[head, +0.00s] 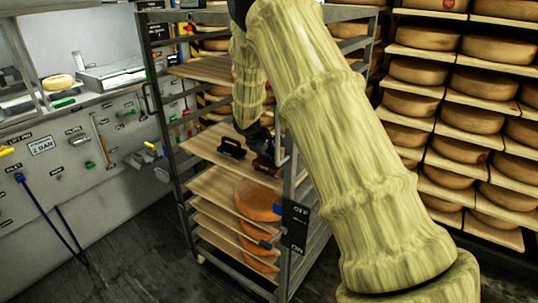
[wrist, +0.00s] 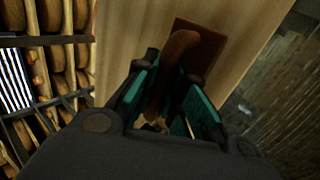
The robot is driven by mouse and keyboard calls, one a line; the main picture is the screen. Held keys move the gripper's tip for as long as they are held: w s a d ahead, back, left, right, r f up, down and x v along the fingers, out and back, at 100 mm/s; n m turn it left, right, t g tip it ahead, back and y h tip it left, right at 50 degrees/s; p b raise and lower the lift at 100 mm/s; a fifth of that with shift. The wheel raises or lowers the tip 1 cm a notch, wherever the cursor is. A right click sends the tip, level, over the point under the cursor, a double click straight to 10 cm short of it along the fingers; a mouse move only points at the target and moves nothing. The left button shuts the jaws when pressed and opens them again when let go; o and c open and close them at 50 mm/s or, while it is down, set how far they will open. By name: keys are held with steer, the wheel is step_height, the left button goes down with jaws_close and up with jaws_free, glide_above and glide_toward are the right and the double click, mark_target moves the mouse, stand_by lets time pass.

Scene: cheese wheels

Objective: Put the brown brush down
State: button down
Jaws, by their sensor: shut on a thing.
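The brown brush (wrist: 205,50) has a curved handle and a flat rectangular block. In the wrist view my gripper (wrist: 171,75) is shut on its handle between the teal-lined fingers. The block is over a pale wooden board (wrist: 130,40); I cannot tell whether it touches it. In the head view the brown brush (head: 266,166) is small and partly hidden, just below my gripper (head: 262,143), at the right part of the rack's upper board (head: 205,142). A black brush (head: 231,148) rests on the same board, just left of it.
The metal rack (head: 170,120) has posts close to my arm and another board (head: 205,68) above. Orange cheese wheels (head: 257,200) sit on lower boards. A black ON/OFF sign (head: 296,227) hangs on the front post. Full cheese shelves (head: 465,115) stand at right. The board's left part is clear.

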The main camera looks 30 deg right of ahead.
steer(key=shift+f, duration=0.15)
steer(key=c, duration=1.5)
jaws_free()
steer(key=b+v, duration=0.1)
steer(key=v, duration=1.1)
